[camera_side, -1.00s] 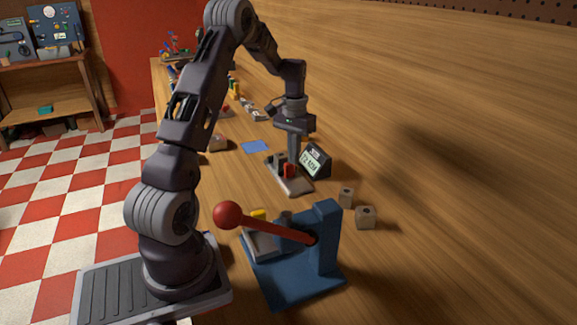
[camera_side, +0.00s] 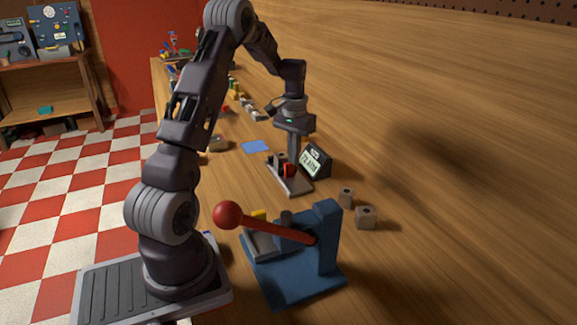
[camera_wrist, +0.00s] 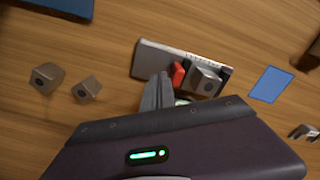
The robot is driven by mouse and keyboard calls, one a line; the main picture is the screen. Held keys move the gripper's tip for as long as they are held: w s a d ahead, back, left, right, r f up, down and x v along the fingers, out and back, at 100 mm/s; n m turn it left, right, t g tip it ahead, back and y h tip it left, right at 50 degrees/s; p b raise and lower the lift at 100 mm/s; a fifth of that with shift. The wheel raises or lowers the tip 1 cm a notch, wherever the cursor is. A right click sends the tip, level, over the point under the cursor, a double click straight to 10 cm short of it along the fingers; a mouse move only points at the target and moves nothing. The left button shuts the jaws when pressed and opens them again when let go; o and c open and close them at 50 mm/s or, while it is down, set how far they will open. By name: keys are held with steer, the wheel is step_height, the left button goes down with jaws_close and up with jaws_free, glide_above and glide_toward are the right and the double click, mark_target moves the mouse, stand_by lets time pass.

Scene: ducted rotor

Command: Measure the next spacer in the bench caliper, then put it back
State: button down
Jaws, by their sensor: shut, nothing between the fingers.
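The bench caliper (camera_side: 294,187) stands on the bench, with a pale base, a red part (camera_side: 288,170) and a tilted display (camera_side: 316,161) whose digits I cannot read surely. In the wrist view its plate (camera_wrist: 149,58) lies ahead, and a grey block with a dark hole (camera_wrist: 207,82) sits beside the red part; it looks like a spacer. Two grey-brown block spacers with holes stand loose on the bench, one nearer (camera_side: 365,217) and one farther (camera_side: 346,197). My gripper (camera_side: 294,162) is shut and empty, pointing down close by the caliper; the wrist view shows its fingers (camera_wrist: 164,78) together.
A blue press (camera_side: 325,240) with a long red-knobbed lever stands in front of the caliper, near the loose spacers. A blue square (camera_side: 255,146) lies flat beyond the caliper. Several small parts line the far bench. The right side of the bench is clear.

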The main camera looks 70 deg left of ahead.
mark_target(290, 166)
steer(key=shift+f, duration=2.8)
steer(key=shift+a, duration=1.5)
steer(key=shift+a, duration=0.4)
steer(key=shift+d, duration=0.65)
